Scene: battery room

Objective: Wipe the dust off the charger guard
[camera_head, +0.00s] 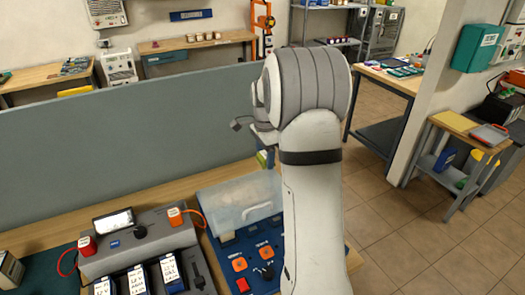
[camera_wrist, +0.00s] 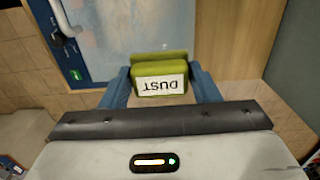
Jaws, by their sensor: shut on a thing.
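The charger guard (camera_head: 235,195) is a clear, hazy cover with a pale handle, standing over a blue panel on the bench. Pale tan smudges that look like dust show on its top. In the wrist view the guard (camera_wrist: 125,30) lies at the upper left, beyond the fingers. My gripper (camera_wrist: 160,84) is shut on a green duster block (camera_wrist: 161,65) with a white label reading DUST. The block appears apart from the guard, near its far right edge. In the head view my arm hides most of the gripper and the guard's right side.
A grey charging console (camera_head: 140,245) with a small screen, orange cables and several battery packs stands left of the guard. Blue panel controls (camera_head: 240,285) lie in front of it. A tall grey partition (camera_head: 110,125) runs behind the bench. Tiled floor (camera_head: 400,235) is clear at right.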

